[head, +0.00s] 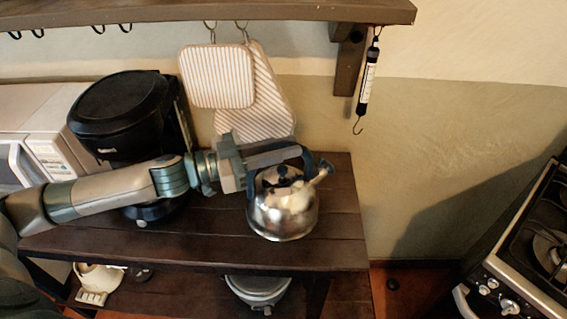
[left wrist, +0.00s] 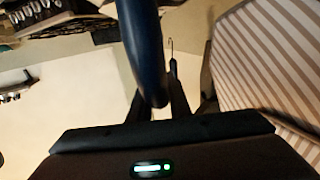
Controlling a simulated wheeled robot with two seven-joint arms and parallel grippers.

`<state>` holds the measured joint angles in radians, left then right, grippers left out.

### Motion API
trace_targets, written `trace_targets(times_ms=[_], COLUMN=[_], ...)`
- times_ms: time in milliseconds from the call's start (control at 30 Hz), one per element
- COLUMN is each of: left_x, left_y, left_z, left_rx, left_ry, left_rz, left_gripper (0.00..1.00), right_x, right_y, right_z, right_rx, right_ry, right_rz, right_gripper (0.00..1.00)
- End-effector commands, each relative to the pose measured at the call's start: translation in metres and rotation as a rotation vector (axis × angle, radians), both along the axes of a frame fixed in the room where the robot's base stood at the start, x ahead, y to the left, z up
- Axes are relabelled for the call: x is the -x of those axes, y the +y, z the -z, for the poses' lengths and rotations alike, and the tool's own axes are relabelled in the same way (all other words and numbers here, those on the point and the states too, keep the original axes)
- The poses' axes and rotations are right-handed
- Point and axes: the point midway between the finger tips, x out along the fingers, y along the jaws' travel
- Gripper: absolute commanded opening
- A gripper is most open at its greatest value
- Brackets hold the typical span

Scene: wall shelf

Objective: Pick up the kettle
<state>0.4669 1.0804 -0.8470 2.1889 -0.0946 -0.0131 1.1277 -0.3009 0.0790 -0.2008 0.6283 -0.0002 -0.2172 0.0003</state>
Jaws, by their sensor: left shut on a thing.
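A shiny steel kettle (head: 282,215) with a dark lid knob and a dark blue handle is at the right part of the wooden shelf top. My left gripper (head: 303,153) reaches in from the left and is shut on the top of the kettle's handle. In the left wrist view the blue handle (left wrist: 143,50) runs down between the dark fingers. I cannot tell whether the kettle's base touches the wood. My right gripper is not in view.
A black coffee machine (head: 120,105) and a white microwave (head: 50,135) stand left on the wooden top (head: 190,245). Striped pot holders (head: 216,77) hang behind the kettle. A stove (head: 530,250) is at the far right. A pot (head: 258,288) sits on the lower shelf.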

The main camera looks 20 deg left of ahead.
Motion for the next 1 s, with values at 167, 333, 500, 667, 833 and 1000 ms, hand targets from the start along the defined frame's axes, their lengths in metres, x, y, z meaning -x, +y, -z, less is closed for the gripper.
trace_targets(times_ms=[167,333,500,667,833,1000], left_x=[0.000,0.000,0.000,0.000,0.002,0.006], left_y=[-0.001,0.000,-0.001,0.000,-0.008,-0.023], left_z=[-0.009,-0.018,-0.030,-0.039,-0.048,-0.058], left_rx=[0.002,0.001,0.001,0.001,0.005,0.004], left_ry=[-0.008,-0.008,-0.010,-0.008,-0.007,-0.009], left_rz=[0.003,0.002,0.004,0.002,0.004,0.006], left_gripper=[0.00,0.00,0.00,0.00,0.00,0.00], right_x=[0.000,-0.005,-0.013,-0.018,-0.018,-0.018], right_y=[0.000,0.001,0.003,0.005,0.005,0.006], right_z=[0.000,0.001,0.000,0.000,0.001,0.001], right_rx=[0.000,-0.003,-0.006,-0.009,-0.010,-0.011], right_ry=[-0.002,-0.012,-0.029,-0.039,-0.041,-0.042], right_rz=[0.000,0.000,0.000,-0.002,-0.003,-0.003], right_gripper=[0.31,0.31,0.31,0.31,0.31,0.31])
